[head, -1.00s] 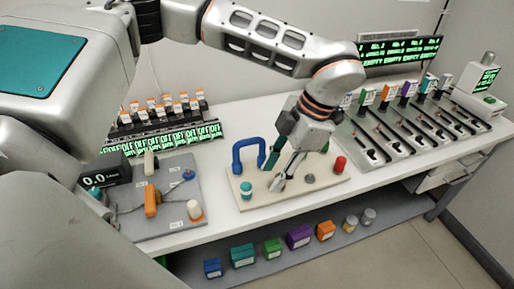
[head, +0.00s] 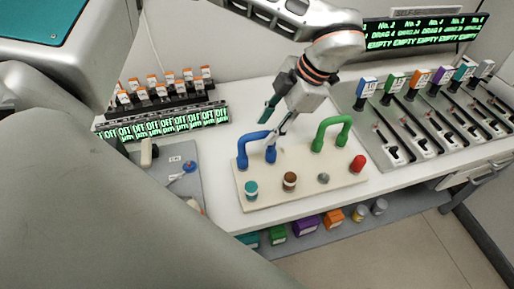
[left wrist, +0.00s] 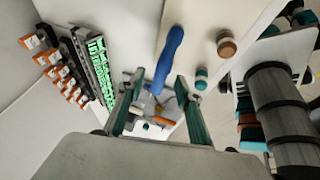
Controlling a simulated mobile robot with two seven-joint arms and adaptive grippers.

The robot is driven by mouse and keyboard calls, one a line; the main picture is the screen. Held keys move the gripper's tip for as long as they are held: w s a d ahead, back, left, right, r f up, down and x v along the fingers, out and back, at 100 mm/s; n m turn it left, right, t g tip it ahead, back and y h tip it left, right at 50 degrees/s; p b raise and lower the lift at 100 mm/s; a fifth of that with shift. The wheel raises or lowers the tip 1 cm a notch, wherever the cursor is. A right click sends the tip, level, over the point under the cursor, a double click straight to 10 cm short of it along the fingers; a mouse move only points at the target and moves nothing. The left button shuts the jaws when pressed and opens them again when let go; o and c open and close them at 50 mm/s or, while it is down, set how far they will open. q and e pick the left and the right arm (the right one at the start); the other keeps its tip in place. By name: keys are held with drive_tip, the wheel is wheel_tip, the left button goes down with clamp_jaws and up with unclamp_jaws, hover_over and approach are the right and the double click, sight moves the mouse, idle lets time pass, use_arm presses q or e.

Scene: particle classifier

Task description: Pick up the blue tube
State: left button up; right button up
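The blue tube (head: 254,137) is a U-shaped arch standing upright at the back left of the beige board (head: 262,195). It also shows in the left wrist view (left wrist: 170,50), seen from above. My left gripper (head: 272,120) is just above and behind the tube's right side in the head view. In the left wrist view my left gripper (left wrist: 158,76) has its two teal-lined fingers spread, with the near end of the tube appearing between them. I cannot tell whether they touch it. My right gripper is not in view.
A green U-shaped tube (head: 332,132) stands to the right on the board. A grey slotted station (head: 400,125) is at right; the OFF display row (head: 175,123) is behind left.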

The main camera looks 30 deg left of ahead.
sight(264, 132)
use_arm(q)
drive_tip(key=x, duration=0.2)
drive_tip(key=shift+s+a+f, duration=0.1)
drive_tip(key=shift+s+f, duration=0.05)
drive_tip(key=shift+f, duration=0.15)
drive_tip(key=shift+a+f, duration=0.1)
drive_tip(key=shift+f, duration=0.3)
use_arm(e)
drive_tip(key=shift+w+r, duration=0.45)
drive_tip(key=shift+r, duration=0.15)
use_arm(q)
clamp_jaws()
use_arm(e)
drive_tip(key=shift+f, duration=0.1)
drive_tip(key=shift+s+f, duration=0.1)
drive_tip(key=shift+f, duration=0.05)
